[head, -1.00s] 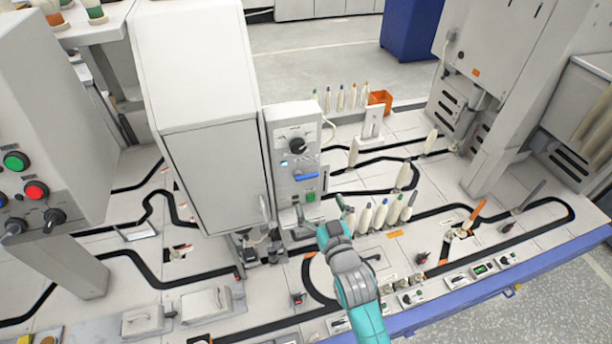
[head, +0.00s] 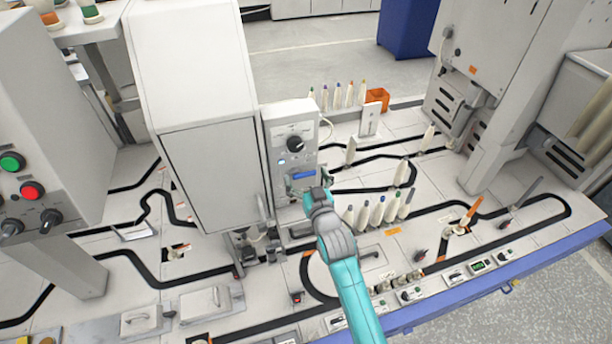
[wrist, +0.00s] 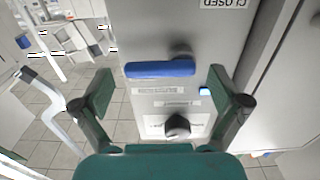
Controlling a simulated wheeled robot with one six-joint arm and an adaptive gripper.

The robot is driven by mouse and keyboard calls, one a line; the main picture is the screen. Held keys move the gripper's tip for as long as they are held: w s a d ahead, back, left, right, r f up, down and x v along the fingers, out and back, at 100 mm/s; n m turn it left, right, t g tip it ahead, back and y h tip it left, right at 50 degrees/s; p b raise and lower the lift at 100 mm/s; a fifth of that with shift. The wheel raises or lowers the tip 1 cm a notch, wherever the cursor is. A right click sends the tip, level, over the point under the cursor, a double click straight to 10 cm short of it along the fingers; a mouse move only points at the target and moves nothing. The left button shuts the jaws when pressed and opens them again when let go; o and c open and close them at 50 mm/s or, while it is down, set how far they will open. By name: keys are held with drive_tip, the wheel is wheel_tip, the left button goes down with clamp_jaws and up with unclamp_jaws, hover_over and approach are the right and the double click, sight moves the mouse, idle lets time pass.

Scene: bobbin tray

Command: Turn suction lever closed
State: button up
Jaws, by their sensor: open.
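The suction lever is a blue bar (head: 304,175) on the front of a grey control box (head: 290,125), below a black knob. It lies about horizontal. The wrist view shows the lever (wrist: 160,69) between and just beyond my open fingers, with a grey pivot near its right end. My gripper (head: 306,186) is in front of the box, just below the lever in the head view. In the wrist view my gripper (wrist: 162,84) is open and empty, a finger on each side. I cannot tell whether a finger touches the lever. An upside-down "CLOSED" label (wrist: 224,3) shows above it.
A black knob (wrist: 176,126) and a small lit blue button (wrist: 204,91) are close to the lever. A tall white cabinet (head: 215,165) stands left of the box. Several bobbins (head: 377,211) stand right of my arm.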

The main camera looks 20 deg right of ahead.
drive_tip(key=c, duration=1.2)
drive_tip(key=shift+o, duration=0.2)
drive_tip(key=shift+m, duration=0.3)
drive_tip(key=m, duration=0.3)
drive_tip(key=shift+f, duration=0.4)
drive_tip(key=m, duration=0.2)
drive_tip(key=f+m, duration=0.1)
drive_tip(key=m, duration=0.6)
drive_tip(key=shift+a+f, duration=0.3)
drive_tip(key=shift+f, duration=0.05)
drive_tip(key=m, duration=0.3)
drive_tip(key=a+m, duration=0.1)
drive_tip(key=m, duration=0.1)
drive_tip(key=shift+f, duration=0.25)
drive_tip(key=shift+m, duration=0.3)
drive_tip(key=o, duration=1.2)
drive_tip(key=shift+c, duration=0.2)
